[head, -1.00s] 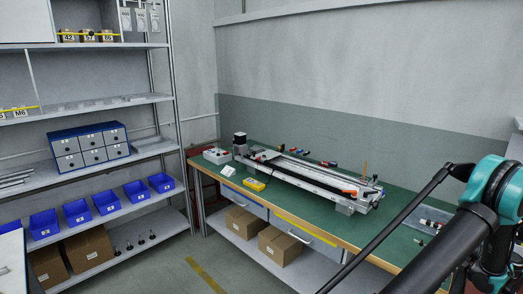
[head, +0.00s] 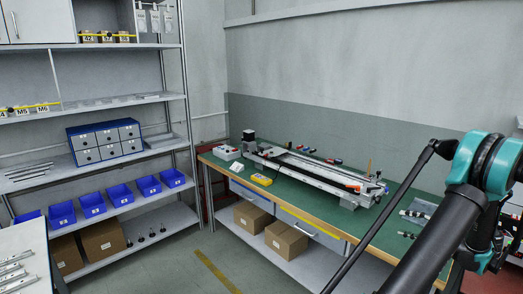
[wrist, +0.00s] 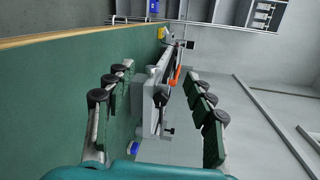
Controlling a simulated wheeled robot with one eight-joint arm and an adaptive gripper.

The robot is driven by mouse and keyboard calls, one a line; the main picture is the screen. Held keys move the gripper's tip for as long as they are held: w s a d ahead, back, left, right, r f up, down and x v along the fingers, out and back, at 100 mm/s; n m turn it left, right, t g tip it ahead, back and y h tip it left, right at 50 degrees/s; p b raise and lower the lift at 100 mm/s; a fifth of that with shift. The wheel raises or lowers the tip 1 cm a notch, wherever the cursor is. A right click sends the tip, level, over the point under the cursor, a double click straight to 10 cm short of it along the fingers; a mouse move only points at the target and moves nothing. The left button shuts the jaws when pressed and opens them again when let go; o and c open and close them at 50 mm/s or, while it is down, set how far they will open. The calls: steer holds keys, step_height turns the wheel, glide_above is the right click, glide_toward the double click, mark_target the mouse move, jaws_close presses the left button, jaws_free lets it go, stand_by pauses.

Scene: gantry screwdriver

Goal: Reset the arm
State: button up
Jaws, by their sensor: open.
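My arm is at the right of the head view, bent at a teal joint, over the right part of the workbench in the picture. My gripper (wrist: 161,73) shows in the wrist view, its two fingers wide apart with nothing between them in grasp. The gantry (head: 315,170), a long grey rail assembly with an orange part, lies on the green-topped workbench (head: 290,192). It also shows in the wrist view (wrist: 150,105), beyond and between the fingers; I see no contact. The gripper itself is out of the head view.
Shelves (head: 100,100) with blue bins (head: 92,205) and a drawer box (head: 104,142) stand at left. A yellow device (head: 261,179) and a control box (head: 227,152) sit on the bench. Boxes (head: 286,238) lie on its lower shelf. Floor between is clear.

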steer(key=w+a+n+g+h, duration=0.1)
steer(key=w+a+g+h, duration=0.15)
steer(key=a, duration=1.05)
steer(key=w+a+n+g+h, duration=0.15)
steer(key=a+g, duration=0.25)
steer(key=a, duration=0.8)
steer(key=s+a+f+n+h, duration=0.2)
steer(key=s+a+n+h, duration=0.1)
steer(key=s+a, duration=0.4)
steer(key=s+a+f+n+h, duration=0.3)
steer(key=s+a, duration=0.4)
steer(key=s, duration=0.4)
steer(key=shift+s+n+g+h, duration=0.15)
steer(key=shift+n+g+h, duration=0.4)
steer(key=shift+n, duration=0.7)
